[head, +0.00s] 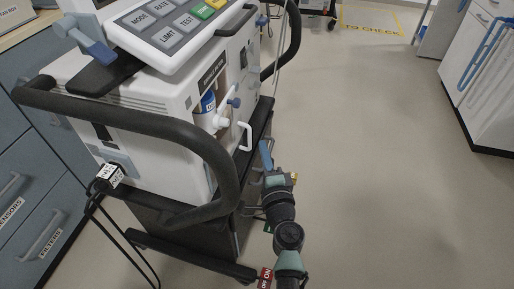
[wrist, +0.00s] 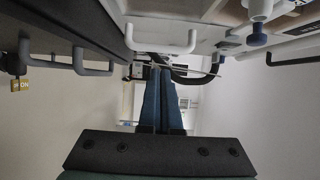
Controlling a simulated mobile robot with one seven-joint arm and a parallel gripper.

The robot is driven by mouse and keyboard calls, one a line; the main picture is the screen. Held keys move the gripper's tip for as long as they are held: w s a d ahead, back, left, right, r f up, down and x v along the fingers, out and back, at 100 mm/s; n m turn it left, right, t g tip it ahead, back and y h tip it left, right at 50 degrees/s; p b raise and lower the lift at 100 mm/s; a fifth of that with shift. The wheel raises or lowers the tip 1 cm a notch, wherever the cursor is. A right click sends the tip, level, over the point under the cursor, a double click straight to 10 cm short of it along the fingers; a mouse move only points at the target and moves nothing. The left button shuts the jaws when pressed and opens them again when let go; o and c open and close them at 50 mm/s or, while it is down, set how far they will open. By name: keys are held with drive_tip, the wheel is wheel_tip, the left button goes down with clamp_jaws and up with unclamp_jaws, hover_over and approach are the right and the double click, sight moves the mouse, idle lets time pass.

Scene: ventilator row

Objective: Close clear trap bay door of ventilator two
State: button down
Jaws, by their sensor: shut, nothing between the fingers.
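The nearest ventilator (head: 135,95) is a white cart unit with a control panel on top. Its side has a labelled bay (head: 222,85) with a blue-marked bottle (head: 208,103) and a white fitting with a blue knob. A white D-shaped handle (head: 246,136) stands out near the bay; it seems to show in the wrist view (wrist: 192,41) too. The clear door panel itself is hard to make out, so I cannot tell its angle. My gripper (head: 266,153) is shut and empty, right of and slightly below the handle in the picture. Its blue fingers (wrist: 159,98) touch each other.
A black push rail (head: 130,120) loops around the ventilator's near side. Blue-grey drawers (head: 30,190) stand at left. The floor (head: 390,170) between is clear, with a yellow-marked "TO CHECK" area (head: 372,28) far back.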

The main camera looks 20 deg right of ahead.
sight(250, 140)
drive_tip(key=shift+w+a, duration=0.65)
drive_tip(key=shift+w, duration=0.2)
drive_tip(key=shift+w+a+n+y+b, duration=0.2)
drive_tip(key=shift+w+y+b, duration=0.1)
drive_tip(key=shift+w+b, duration=0.2)
drive_tip(key=shift+w+a+n+y+b, duration=0.2)
drive_tip(key=shift+w+y+b, duration=0.1)
drive_tip(key=shift+w+b, duration=0.15)
